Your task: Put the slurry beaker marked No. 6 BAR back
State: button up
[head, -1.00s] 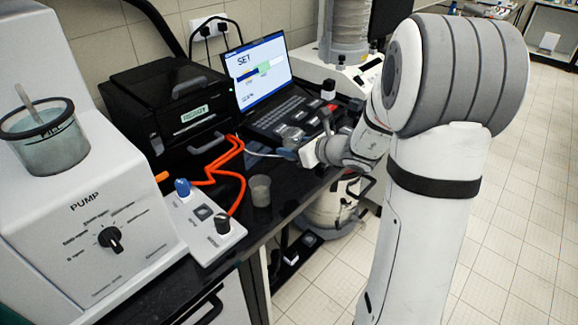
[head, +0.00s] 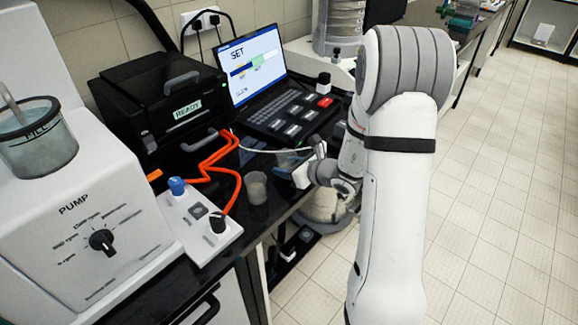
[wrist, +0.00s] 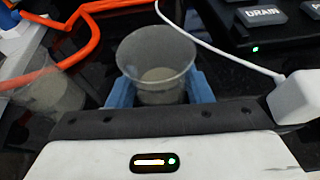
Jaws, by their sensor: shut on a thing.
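My gripper (wrist: 160,92) has its blue fingers closed on a clear beaker (wrist: 157,52) with greyish contents, seen from above in the wrist view. In the head view the gripper (head: 290,165) is over the bench's front edge, partly hidden by my arm, with the held beaker small and unclear there. A second small beaker (head: 256,187) stands on the black bench to the left of the gripper; it also shows blurred at the left of the wrist view (wrist: 52,92). No marking is readable on either beaker, so I cannot tell which is No. 6 BAR.
A white pump unit (head: 85,225) with a jar (head: 40,150) on top and a control box (head: 200,222) stand left. Orange tubing (head: 212,172) and a white cable (head: 262,151) cross the bench. A black machine (head: 160,110) and laptop (head: 262,75) stand behind.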

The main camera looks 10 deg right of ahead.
jog(key=shift+f, duration=0.2)
jog(key=o, duration=1)
jog(key=shift+r, duration=0.1)
jog(key=shift+r, duration=0.1)
